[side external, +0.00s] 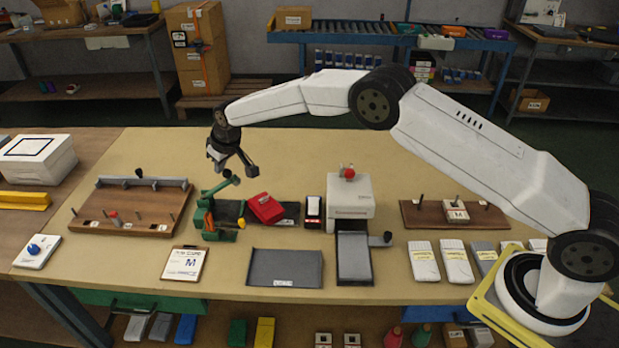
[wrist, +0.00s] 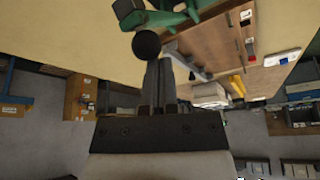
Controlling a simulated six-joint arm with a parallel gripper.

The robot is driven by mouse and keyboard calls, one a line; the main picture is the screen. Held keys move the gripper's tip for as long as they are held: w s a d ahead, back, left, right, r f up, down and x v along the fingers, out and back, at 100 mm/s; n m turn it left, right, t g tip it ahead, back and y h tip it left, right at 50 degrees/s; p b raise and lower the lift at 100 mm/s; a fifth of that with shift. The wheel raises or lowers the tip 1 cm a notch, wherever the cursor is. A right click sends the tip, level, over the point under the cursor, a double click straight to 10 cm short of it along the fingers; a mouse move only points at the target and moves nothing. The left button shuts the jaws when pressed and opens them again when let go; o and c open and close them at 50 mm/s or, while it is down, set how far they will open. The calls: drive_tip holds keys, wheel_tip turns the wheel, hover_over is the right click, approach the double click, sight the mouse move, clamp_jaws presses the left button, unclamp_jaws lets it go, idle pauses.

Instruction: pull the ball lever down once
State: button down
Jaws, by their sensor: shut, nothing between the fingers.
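The green hand press (side external: 208,218) stands on the table left of centre. Its green lever arm (side external: 222,186) slants up to the right, towards my gripper (side external: 240,168). In the wrist view, a dark ball (wrist: 147,44) sits right at the tips of my gripper (wrist: 158,68), with the green arm (wrist: 172,18) behind it. My gripper is shut with nothing between its fingers. It is close to the ball; I cannot tell whether it touches. The ball is largely lost against my gripper in the side view.
A red piece (side external: 266,208) lies right of the press. A wooden board with pegs (side external: 130,205) is to the left. A white machine (side external: 349,197) with a red knob stands to the right. A clipboard (side external: 185,263) and a dark grey mat (side external: 285,268) lie in front. The table behind is clear.

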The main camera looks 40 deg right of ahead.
sight(233, 177)
drive_tip(key=shift+s+d+f, duration=0.45)
drive_tip(key=shift+d, duration=0.05)
idle(0.7)
drive_tip(key=shift+s+d+f, duration=0.15)
drive_tip(key=shift+s+f, duration=0.05)
drive_tip(key=shift+s+d+f, duration=0.4)
drive_tip(key=shift+d+f, duration=0.05)
drive_tip(key=shift+f, duration=0.15)
idle(0.7)
drive_tip(key=shift+s+d+f, duration=0.25)
drive_tip(key=shift+f, duration=0.3)
drive_tip(key=shift+s+d+f, duration=0.2)
drive_tip(key=shift+s+f, duration=0.1)
drive_tip(key=shift+f, duration=0.2)
drive_tip(key=shift+s+d+f, duration=0.25)
drive_tip(key=shift+f, duration=0.3)
idle(1.3)
drive_tip(key=shift+r, duration=0.1)
